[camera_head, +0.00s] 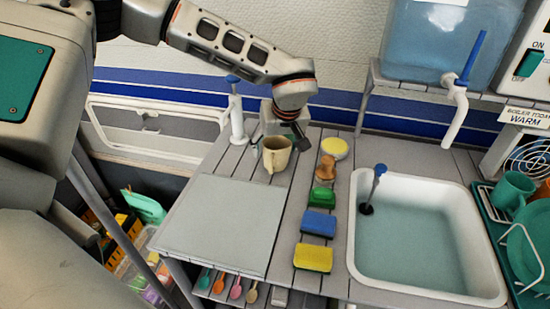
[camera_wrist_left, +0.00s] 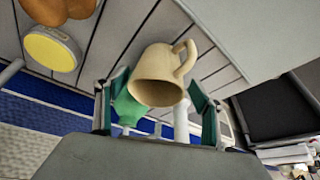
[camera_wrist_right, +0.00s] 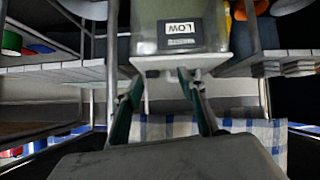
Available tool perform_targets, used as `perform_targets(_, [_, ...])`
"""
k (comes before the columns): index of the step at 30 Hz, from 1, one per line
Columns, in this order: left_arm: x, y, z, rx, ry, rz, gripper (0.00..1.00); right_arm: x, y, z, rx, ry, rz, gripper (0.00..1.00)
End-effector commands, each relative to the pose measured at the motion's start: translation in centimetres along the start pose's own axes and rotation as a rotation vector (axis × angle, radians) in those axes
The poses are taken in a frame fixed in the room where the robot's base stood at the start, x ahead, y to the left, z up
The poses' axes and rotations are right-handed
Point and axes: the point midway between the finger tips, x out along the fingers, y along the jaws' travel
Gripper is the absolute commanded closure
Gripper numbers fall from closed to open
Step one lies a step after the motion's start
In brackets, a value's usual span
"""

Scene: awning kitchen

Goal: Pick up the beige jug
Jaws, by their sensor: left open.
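The beige jug (camera_head: 276,153) stands upright at the back of the counter, just behind a pale grey board. In the left wrist view the jug (camera_wrist_left: 160,78) shows between my two fingers, with its handle towards the upper right. My left gripper (camera_head: 287,138) is open at the jug, coming from the back; in the left wrist view its fingers (camera_wrist_left: 157,92) stand on either side of it. I cannot tell whether they touch it. My right gripper (camera_wrist_right: 158,88) is open and empty in the right wrist view, away from the jug.
A white pump dispenser (camera_head: 237,120) stands left of the jug. To the right are a brown object (camera_head: 327,168), a yellow round sponge (camera_head: 335,149), a green sponge (camera_head: 321,197), blue and yellow sponges, and a water-filled sink (camera_head: 420,240). The grey board (camera_head: 220,225) is bare.

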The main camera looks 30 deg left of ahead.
Motion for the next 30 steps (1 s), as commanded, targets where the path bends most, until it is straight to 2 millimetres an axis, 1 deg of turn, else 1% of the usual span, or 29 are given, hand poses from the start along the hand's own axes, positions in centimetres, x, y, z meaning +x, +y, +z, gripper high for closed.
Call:
perform_targets(2, [-0.1, 0.0, 0.0, 0.0, 0.001, 0.001, 0.32, 0.0, 0.1, -0.2, -0.001, 0.003, 0.001, 0.6])
perform_targets(3, [-0.1, 0.0, 0.0, 0.0, 0.001, 0.001, 0.42, 0.0, 0.1, -0.2, -0.001, 0.003, 0.001, 0.6])
perform_targets(5, [-0.1, 0.0, 0.0, 0.0, 0.001, 0.0, 0.58, 0.1, 0.1, -0.2, -0.001, 0.003, 0.001, 0.6])
perform_targets(6, [-0.1, 0.0, 0.0, 0.0, 0.001, 0.0, 0.68, 0.1, 0.1, -0.1, -0.001, 0.002, 0.001, 0.6])
perform_targets(7, [-0.1, 0.0, 0.0, 0.0, 0.001, 0.0, 0.76, 0.1, 0.1, -0.1, -0.001, 0.002, 0.001, 0.6])
perform_targets(20, [-0.2, 0.0, -0.1, 0.0, 0.001, -0.001, 0.77, 0.1, -0.2, 0.5, 0.0, -0.008, -0.004, 0.6])
perform_targets(26, [-0.9, 0.0, -0.4, 0.0, 0.002, 0.001, 0.77, -0.1, -0.3, 0.4, 0.002, -0.008, -0.005, 0.6])
perform_targets(30, [-1.9, 0.0, -0.8, -0.001, 0.003, 0.002, 0.77, -0.2, -0.3, 0.2, 0.003, -0.007, -0.006, 0.6])
